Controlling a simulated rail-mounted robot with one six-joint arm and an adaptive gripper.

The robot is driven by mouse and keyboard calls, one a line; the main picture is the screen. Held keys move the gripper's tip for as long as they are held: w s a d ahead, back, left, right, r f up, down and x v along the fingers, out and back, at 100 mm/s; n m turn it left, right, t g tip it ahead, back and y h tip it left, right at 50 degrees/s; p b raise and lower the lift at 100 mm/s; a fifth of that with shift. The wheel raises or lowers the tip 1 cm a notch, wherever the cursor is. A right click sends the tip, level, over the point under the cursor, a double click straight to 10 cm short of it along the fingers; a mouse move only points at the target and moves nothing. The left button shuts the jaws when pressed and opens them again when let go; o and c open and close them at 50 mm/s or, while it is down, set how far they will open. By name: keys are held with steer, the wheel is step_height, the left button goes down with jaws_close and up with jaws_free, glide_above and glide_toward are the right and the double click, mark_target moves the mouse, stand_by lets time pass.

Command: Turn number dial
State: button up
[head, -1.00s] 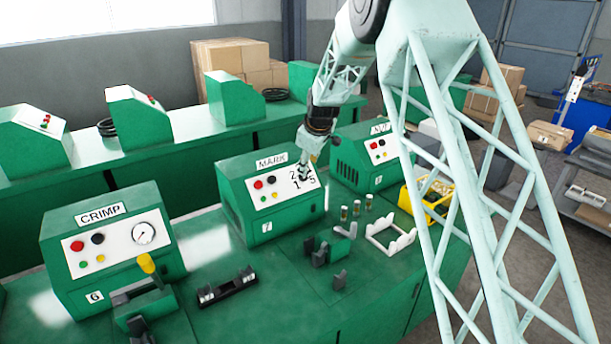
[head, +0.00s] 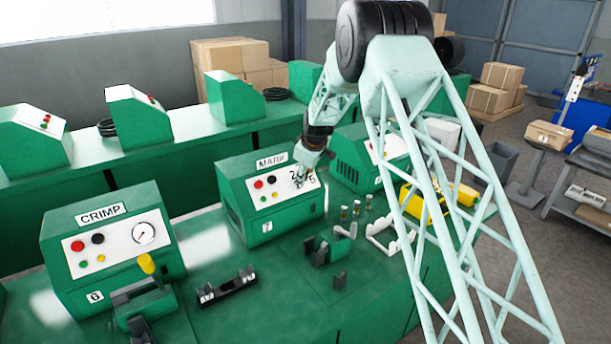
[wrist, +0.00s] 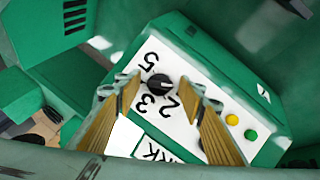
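The number dial is a small black knob (wrist: 158,83) on the white panel of the green MARK machine (head: 232,190). In the wrist view, the numerals 5, 3 and 2 show around it. My gripper (wrist: 159,84) is open, with its ribbed tan fingers apart on either side of the knob in the picture. A gap shows between each fingertip and the knob; I cannot tell how far above the panel the tips are. In the head view, my gripper (head: 301,179) is at the right of this panel and hides the knob.
Red, black, yellow and green buttons sit left of the dial. The CRIMP machine (head: 110,245) with a gauge stands at left. Small cylinders (head: 356,209), a white rack (head: 388,240) and dark fixtures (head: 226,286) are on the bench in front.

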steer(key=shift+f, duration=0.1)
stand_by(0.3)
steer(key=c, duration=0.8)
steer(key=shift+c, duration=0.2)
steer(key=shift+w+m, duration=0.1)
steer(key=shift+m, duration=0.3)
steer(key=m+b, duration=0.1)
steer(key=m, duration=0.1)
steer(key=m+g+y+b, duration=0.1)
steer(key=m, duration=0.1)
steer(key=shift+w+d+g, duration=0.1)
steer(key=shift+g, duration=0.2)
steer(key=m+g+y+b, duration=0.1)
steer(key=m+y+b, duration=0.1)
steer(key=m, duration=0.3)
steer(key=shift+m, duration=0.3)
